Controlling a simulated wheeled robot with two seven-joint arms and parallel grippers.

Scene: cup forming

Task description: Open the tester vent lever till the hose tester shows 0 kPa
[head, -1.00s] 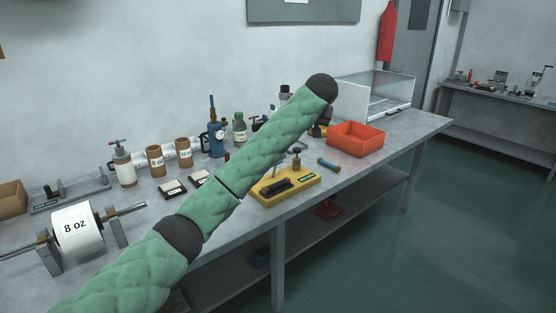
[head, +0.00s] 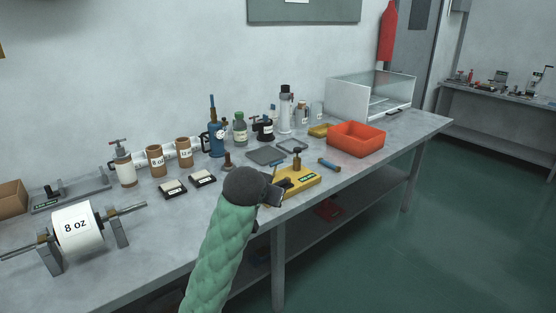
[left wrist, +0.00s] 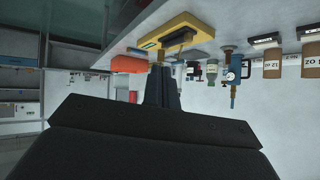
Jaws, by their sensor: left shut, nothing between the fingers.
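A blue device with a round white dial (head: 217,139), likely the hose tester, stands upright at the back of the bench. It also shows upside down in the left wrist view (left wrist: 233,72). The dial's reading is too small to make out, and I cannot tell which part is the vent lever. My left gripper (head: 275,195) is at the bench's front edge, in front of the yellow board (head: 311,182), apart from the blue device. Its dark fingers (left wrist: 161,86) are shut and empty in the left wrist view. My right gripper is not in view.
The yellow board carries a black block and a small post. An orange bin (head: 356,139) stands right of it, with a blue-ended cylinder (head: 329,164) between. Two small black-and-white boxes (head: 203,178) and brown cups (head: 155,160) stand left. A roll marked 8 oz (head: 77,231) is front left.

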